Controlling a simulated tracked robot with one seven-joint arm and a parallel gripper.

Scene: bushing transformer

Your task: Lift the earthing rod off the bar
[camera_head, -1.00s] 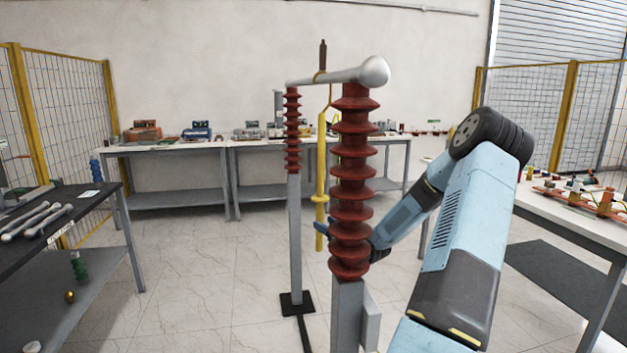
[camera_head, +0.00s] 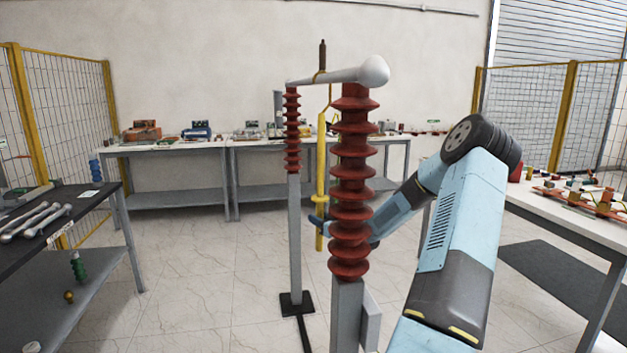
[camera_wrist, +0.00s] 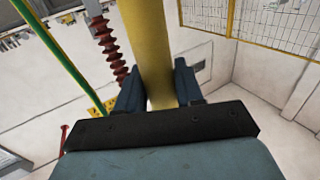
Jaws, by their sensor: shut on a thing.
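The yellow earthing rod (camera_head: 321,170) hangs upright in the head view, between the two red ribbed insulators. Its hook at the top is over the metal bar (camera_head: 335,76). My gripper (camera_head: 318,222) reaches in from behind the near insulator and is at the rod's lower part. In the wrist view the rod (camera_wrist: 148,55) runs between the two dark fingers of my gripper (camera_wrist: 160,88), which are shut on it. The near insulator hides part of my wrist in the head view.
The near red insulator (camera_head: 352,185) stands close to my forearm. The far insulator (camera_head: 292,130) stands on a grey post behind the rod. A green-yellow cable (camera_wrist: 62,55) runs beside the rod in the wrist view. Tables (camera_head: 170,149) stand at the back; the floor between is clear.

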